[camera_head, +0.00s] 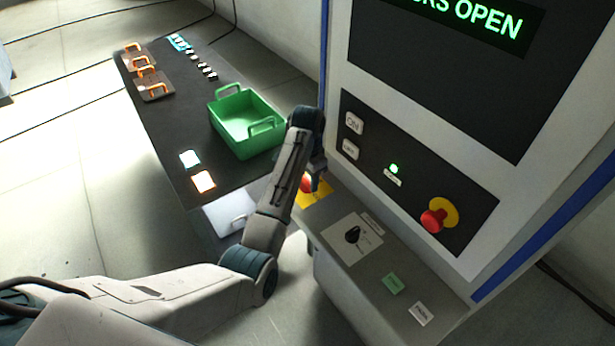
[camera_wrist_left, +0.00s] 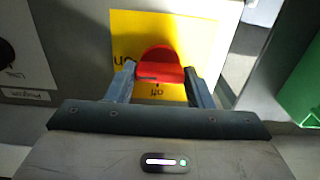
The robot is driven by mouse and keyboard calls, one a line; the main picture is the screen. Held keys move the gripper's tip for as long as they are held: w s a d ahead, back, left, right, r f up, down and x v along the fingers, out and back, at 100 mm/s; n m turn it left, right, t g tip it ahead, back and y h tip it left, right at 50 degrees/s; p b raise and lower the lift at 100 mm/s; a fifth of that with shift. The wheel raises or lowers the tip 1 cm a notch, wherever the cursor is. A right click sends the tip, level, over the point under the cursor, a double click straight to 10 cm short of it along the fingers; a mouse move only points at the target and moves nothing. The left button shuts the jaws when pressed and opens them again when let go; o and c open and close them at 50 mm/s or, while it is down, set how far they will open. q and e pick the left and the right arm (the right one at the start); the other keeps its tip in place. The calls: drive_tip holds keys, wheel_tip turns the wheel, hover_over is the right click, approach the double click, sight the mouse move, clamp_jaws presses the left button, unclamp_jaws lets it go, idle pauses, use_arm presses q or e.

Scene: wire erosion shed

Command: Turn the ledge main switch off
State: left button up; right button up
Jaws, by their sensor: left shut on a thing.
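The main switch is a red rotary knob (camera_wrist_left: 160,60) on a yellow plate (camera_wrist_left: 205,35) in the left wrist view. "On" is printed left of the knob and "off" below it. My left gripper (camera_wrist_left: 161,73) has one finger on each side of the knob and is shut on it. The knob's dark mark seems to lie toward the left, but its exact setting is hard to tell. In the head view, my left gripper (camera_head: 313,168) reaches down over the ledge (camera_head: 330,262), partly hiding the red knob (camera_head: 306,184) and yellow plate (camera_head: 316,196). My right gripper is not in view.
The machine panel above has a red emergency button (camera_head: 433,220). Left of the arm is a dark table (camera_head: 165,128) with a green crate (camera_head: 262,146).

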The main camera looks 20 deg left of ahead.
use_arm(q)
drive_tip(key=shift+n, duration=1.7)
drive_tip(key=n, duration=0.9)
drive_tip(key=shift+n, duration=0.4)
drive_tip(key=n, duration=0.3)
drive_tip(key=shift+n, duration=0.6)
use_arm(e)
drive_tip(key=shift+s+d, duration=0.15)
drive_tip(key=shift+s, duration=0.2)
use_arm(q)
drive_tip(key=shift+n, duration=0.3)
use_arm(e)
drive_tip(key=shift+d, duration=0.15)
use_arm(q)
drive_tip(key=o, duration=1)
drive_tip(key=shift+r, duration=0.15)
